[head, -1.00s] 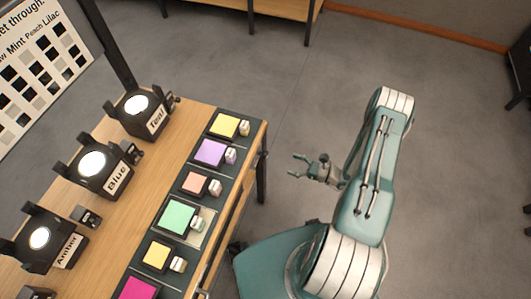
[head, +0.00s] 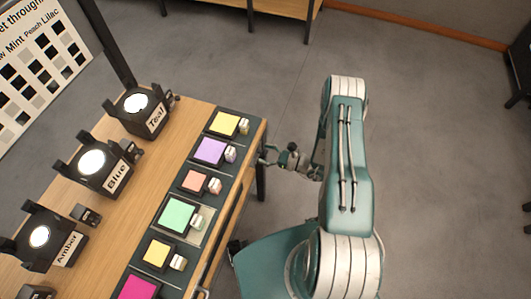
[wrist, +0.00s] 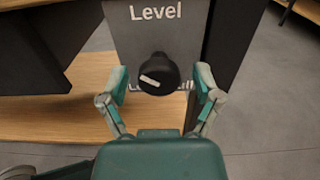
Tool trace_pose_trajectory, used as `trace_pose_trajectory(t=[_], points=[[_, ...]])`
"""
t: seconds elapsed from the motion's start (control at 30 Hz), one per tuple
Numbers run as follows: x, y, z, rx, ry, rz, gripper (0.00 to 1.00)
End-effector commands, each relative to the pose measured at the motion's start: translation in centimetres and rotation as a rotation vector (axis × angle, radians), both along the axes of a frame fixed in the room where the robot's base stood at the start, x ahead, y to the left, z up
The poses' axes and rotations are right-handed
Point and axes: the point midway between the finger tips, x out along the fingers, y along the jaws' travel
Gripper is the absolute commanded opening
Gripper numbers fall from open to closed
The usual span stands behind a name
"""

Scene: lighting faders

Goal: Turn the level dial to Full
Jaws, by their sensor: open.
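The level dial (wrist: 158,75) is a round black knob with a pale pointer bar, in the middle of the wrist view. It sits on a grey panel (wrist: 150,35) marked "Level". In the head view my gripper (head: 268,155) is at the right edge of the table, and the dial cannot be made out there.
The wooden table (head: 190,165) carries black lamps labelled Teal (head: 142,112), Blue (head: 100,170) and Amber (head: 45,240). Several coloured squares with small blocks line its right edge. A sample board (head: 40,70) stands at upper left.

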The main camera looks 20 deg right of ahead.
Motion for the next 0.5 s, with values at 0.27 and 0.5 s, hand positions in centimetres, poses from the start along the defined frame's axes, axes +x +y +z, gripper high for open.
trace_pose_trajectory(t=[0.27, 0.5], points=[[0.00, -0.03, 0.01, 0.000, 0.000, 0.000, 0.00], [0.06, -0.04, 0.01, 0.002, 0.003, 0.000, 0.00]])
